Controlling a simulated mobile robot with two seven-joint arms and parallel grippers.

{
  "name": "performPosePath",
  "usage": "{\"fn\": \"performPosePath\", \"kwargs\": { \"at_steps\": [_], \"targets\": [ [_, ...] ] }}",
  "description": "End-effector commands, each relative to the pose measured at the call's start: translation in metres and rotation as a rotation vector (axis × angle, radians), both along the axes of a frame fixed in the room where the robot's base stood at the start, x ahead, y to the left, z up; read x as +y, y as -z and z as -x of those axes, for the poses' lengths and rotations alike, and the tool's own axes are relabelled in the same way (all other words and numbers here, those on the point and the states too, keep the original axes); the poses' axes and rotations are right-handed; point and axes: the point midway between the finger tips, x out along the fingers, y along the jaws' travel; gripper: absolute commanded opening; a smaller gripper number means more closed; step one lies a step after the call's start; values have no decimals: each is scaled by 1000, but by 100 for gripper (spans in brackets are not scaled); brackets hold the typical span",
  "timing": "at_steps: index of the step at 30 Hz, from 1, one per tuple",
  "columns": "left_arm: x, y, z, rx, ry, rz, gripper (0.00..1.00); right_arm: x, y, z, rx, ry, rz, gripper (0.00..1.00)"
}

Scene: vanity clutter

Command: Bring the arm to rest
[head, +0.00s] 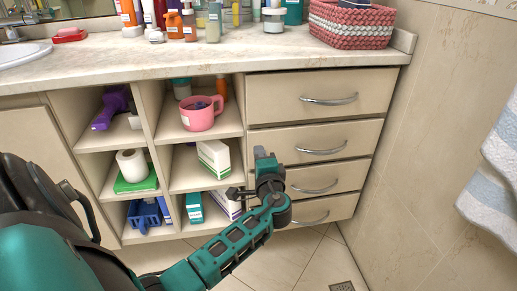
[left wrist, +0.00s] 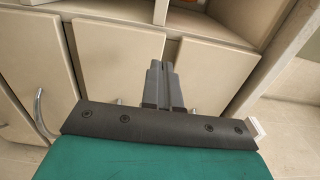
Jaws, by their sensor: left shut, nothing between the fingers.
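My left arm comes in from the lower left in the head view, with its teal links stretched toward the cabinet. Its gripper (head: 238,192) is in front of the shelves and drawers, beside the lower shelf opening. In the left wrist view the two grey fingers (left wrist: 162,85) are together with nothing between them. Behind them are cream cabinet doors (left wrist: 105,55). I cannot tell how far the fingers are from the cabinet. My right gripper is in neither view.
Open shelves hold a pink mug (head: 202,113), a purple hairdryer-like item (head: 110,110), a paper roll (head: 132,165) and boxes. Drawers (head: 320,95) with metal handles are at right. Bottles and a woven basket (head: 350,28) stand on the counter (head: 250,50). A towel (head: 490,170) hangs at right.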

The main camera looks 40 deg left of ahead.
Motion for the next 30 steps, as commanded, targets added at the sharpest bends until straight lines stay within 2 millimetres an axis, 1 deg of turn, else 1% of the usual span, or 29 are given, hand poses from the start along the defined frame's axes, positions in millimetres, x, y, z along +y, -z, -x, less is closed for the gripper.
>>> {"fn": "performPosePath", "kwargs": {
  "at_steps": [1, 3, 6, 9, 14, 22, 23, 26, 29, 30],
  "targets": [
    [-10, -2, 9, 2, 0, 2, 0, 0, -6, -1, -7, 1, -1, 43],
    [-22, -2, 19, 1, -1, 3, 0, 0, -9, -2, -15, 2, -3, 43],
    [-37, -1, 30, 1, 0, 2, 0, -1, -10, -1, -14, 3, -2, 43],
    [-48, -1, 39, 1, -2, 1, 0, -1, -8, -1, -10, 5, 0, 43],
    [-57, -1, 46, -1, -2, -1, 0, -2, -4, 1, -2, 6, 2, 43],
    [-59, 1, 47, 1, 2, 8, 0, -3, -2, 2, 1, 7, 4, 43],
    [-59, 3, 48, 4, 8, 20, 0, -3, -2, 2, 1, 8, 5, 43],
    [-66, 22, 53, 25, 49, 108, 0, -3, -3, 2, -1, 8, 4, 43],
    [-83, 51, 63, 54, 124, 277, 0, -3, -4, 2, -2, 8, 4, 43],
    [-93, 64, 69, 65, 159, 362, 0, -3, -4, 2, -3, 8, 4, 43]
  ]
}}
